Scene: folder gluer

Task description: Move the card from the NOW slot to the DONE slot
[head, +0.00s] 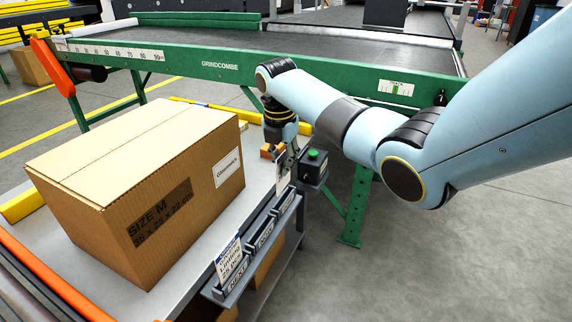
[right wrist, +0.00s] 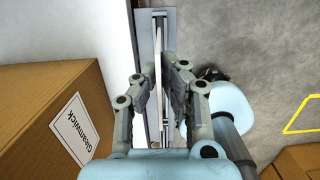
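The white card (head: 282,176) stands upright in my right gripper (head: 287,152), at the far end of the slot rack. In the right wrist view the card (right wrist: 157,45) shows edge-on between the nearly closed fingers of my right gripper (right wrist: 161,75). Its lower end is at the DONE slot (head: 284,201); I cannot tell how deep it sits. The NOW slot (head: 262,235) in the middle holds no card. Another printed card (head: 229,262) stands in the nearest slot (head: 238,277). My left gripper is not in view.
A large cardboard box (head: 135,185) fills the grey table (head: 205,268) beside the rack. A small control box with a green button (head: 313,158) is close to the right of my gripper. The green conveyor frame (head: 190,62) runs behind. Open floor lies to the right.

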